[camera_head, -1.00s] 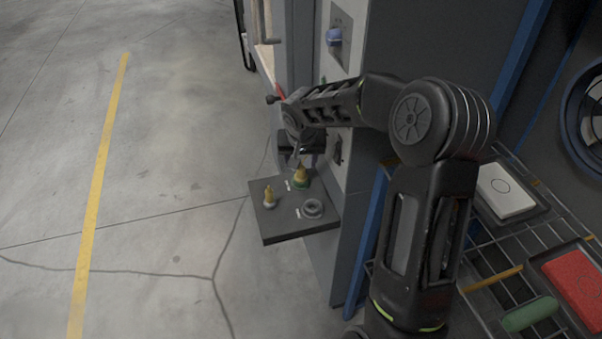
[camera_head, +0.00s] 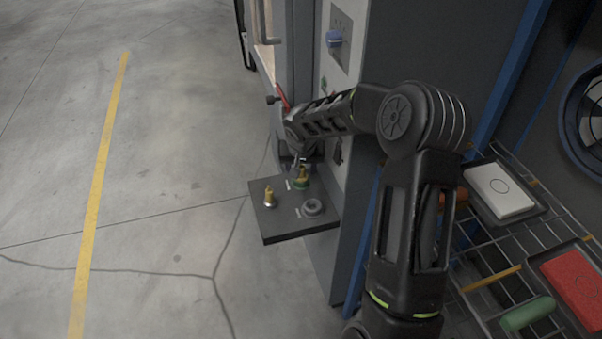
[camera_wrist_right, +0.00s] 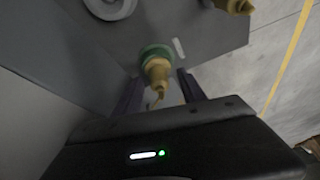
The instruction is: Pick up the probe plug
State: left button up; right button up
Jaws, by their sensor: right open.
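A yellow plug with a green collar (camera_head: 302,181) stands on the small grey shelf (camera_head: 278,232). A second yellow plug with a pale base (camera_head: 269,199) stands to its left. The frames do not label which is the probe plug. My right gripper (camera_head: 303,165) is at the green-collared plug, pointing down at it. In the right wrist view the open fingers (camera_wrist_right: 161,88) lie on either side of the yellow tip of the green-collared plug (camera_wrist_right: 157,68). Whether they touch it cannot be told. The second plug shows at the top right (camera_wrist_right: 235,6). My left gripper is out of view.
A grey ring-shaped socket (camera_head: 313,207) sits on the shelf beside the plugs. A cabinet panel with a blue knob (camera_head: 334,38) rises behind. A wire rack at right holds a white block (camera_head: 499,191), a red block (camera_head: 580,281) and a green cylinder (camera_head: 528,314). Open floor lies left.

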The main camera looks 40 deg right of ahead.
grip_shut()
dwell(0.6)
